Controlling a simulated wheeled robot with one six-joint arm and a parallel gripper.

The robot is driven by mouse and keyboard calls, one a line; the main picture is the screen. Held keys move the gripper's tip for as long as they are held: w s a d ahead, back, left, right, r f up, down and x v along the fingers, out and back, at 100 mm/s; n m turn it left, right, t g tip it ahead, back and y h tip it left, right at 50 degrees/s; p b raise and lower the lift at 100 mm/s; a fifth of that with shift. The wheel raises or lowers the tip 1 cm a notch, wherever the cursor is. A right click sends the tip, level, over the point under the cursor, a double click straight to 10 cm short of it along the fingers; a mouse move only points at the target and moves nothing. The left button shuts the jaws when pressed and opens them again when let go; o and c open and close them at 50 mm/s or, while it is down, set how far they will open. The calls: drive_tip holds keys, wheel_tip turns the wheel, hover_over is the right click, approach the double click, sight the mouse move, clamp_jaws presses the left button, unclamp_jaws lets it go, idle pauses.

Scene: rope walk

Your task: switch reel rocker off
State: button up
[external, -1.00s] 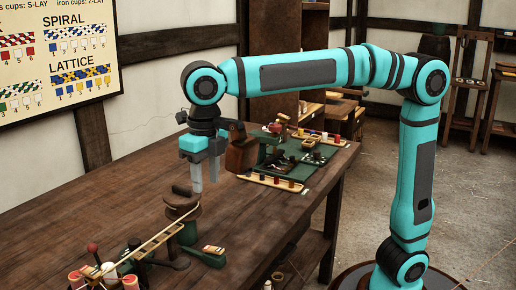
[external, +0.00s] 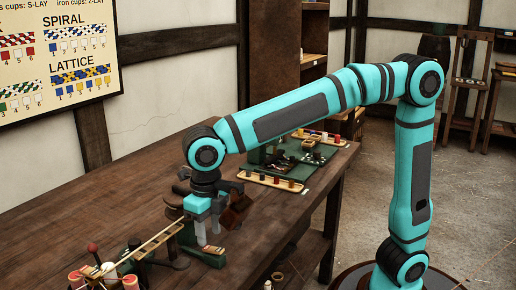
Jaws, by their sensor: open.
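The reel (external: 172,213) is a dark wooden spool on a green stand at the front middle of the bench, partly hidden behind my gripper. A small cream plate (external: 213,250) sits on the stand's green foot; I take it for the reel rocker, but it is too small to tell which way it is tipped. My gripper (external: 208,234) points down, its two pale fingers apart with nothing seen between them. The fingertips are just above or beside the plate; I cannot tell whether they touch it.
A green mat (external: 310,168) with small parts and a cup tray (external: 270,180) lies at the far end. The bench's left side (external: 90,215) is clear.

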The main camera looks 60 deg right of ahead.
sight(210, 248)
drive_tip(key=shift+f, duration=1.9)
